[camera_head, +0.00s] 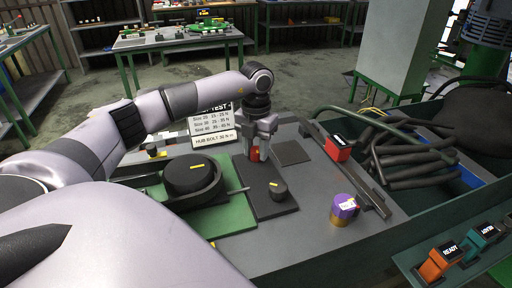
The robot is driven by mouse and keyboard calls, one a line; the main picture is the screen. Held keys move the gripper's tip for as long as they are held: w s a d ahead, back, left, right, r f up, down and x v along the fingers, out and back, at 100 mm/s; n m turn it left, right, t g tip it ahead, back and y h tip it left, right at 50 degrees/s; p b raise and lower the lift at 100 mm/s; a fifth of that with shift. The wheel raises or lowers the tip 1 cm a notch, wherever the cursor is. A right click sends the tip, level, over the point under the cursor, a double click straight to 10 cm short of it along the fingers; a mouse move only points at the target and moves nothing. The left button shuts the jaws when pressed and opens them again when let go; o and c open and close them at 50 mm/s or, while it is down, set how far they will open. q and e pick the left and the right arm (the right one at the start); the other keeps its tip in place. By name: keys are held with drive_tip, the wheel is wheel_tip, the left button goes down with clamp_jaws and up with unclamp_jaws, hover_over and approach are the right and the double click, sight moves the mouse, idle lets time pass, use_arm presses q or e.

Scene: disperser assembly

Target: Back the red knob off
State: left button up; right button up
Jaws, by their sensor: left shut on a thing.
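The red knob (254,155) shows as a small red patch between the fingers of my left gripper (256,156). My left gripper points down and is shut on it, above the dark plate on the workbench. The fingers hide most of the knob and what it sits on. My left arm comes in from the left and reaches over the bench. My right gripper is not in view.
A small dark cylinder (277,190), a purple-topped cylinder (344,208) and a red box (338,148) stand nearby. A bin of dark hoses (410,160) is at right.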

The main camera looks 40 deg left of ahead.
sight(256, 150)
use_arm(q)
drive_tip(key=o, duration=1)
drive_tip(key=shift+o, duration=0.2)
wheel_tip(256, 150, up, 7)
drive_tip(key=shift+r+b, duration=0.1)
drive_tip(key=shift+b, duration=0.4)
